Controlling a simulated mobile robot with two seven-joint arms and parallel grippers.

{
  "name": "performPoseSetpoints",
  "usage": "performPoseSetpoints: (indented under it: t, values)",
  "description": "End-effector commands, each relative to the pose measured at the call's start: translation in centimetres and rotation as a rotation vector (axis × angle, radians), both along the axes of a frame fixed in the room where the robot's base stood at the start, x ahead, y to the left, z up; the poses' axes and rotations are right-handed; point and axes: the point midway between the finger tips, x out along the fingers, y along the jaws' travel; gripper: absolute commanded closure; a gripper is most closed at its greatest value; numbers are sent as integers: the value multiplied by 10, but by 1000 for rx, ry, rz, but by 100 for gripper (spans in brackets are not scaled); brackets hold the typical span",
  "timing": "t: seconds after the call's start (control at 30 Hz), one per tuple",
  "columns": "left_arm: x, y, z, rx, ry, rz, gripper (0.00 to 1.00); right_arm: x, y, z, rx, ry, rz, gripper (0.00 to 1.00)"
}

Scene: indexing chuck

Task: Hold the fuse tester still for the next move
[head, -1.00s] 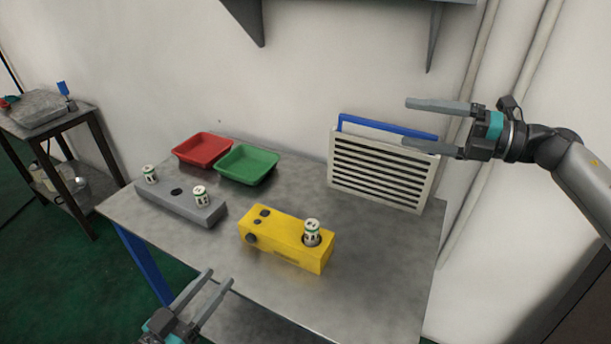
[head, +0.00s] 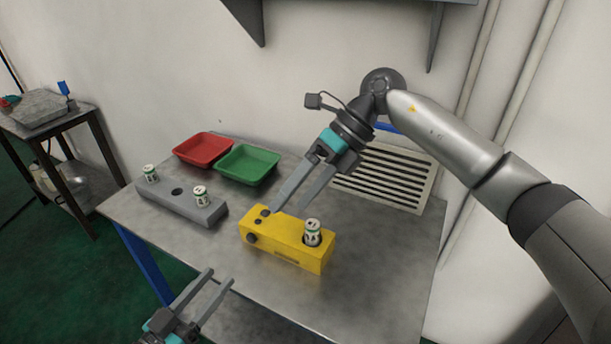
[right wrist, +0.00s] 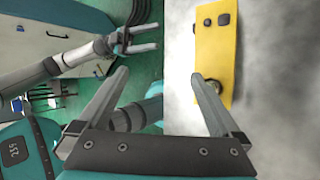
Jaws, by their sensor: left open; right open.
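The yellow fuse tester (head: 268,237) sits on the metal table, with dark buttons on its top and a knob on its front. A white and green fuse (head: 312,232) stands upright in its right end. My right gripper (head: 287,209) is open and empty, its fingertips above and behind the tester. In the right wrist view, the tester (right wrist: 215,55) lies right of the space between the fingers (right wrist: 160,74), and the right finger overlaps its lower part. My left gripper (head: 221,276) is open and empty by the table's front edge, left of and nearer than the tester.
A grey block (head: 183,207) holds two fuses (head: 150,174) (head: 200,195) with an empty hole between. Red (head: 203,150) and green (head: 247,165) trays stand behind. A slatted panel (head: 380,178) stands at the back right. The table right of the tester is clear.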

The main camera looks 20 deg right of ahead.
Motion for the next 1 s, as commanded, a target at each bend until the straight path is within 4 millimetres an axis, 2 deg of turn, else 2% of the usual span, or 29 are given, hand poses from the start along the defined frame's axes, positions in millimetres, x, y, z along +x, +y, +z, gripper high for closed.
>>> performPoseSetpoints:
  t: [0.13,0.4,0.67,0.87,1.0]
  values:
    - [0,0,0,0,0,0,50,2,5,1,-201,-42,98,0]
    - [0,0,0,0,0,0,50,12,-8,10,-548,-115,193,0]
    - [0,0,0,0,0,0,50,19,-19,18,-705,-149,210,0]
    - [0,0,0,0,0,0,50,19,-20,0,-715,-148,212,0]
    - [0,0,0,0,0,0,50,18,-20,-26,-713,-147,213,0]
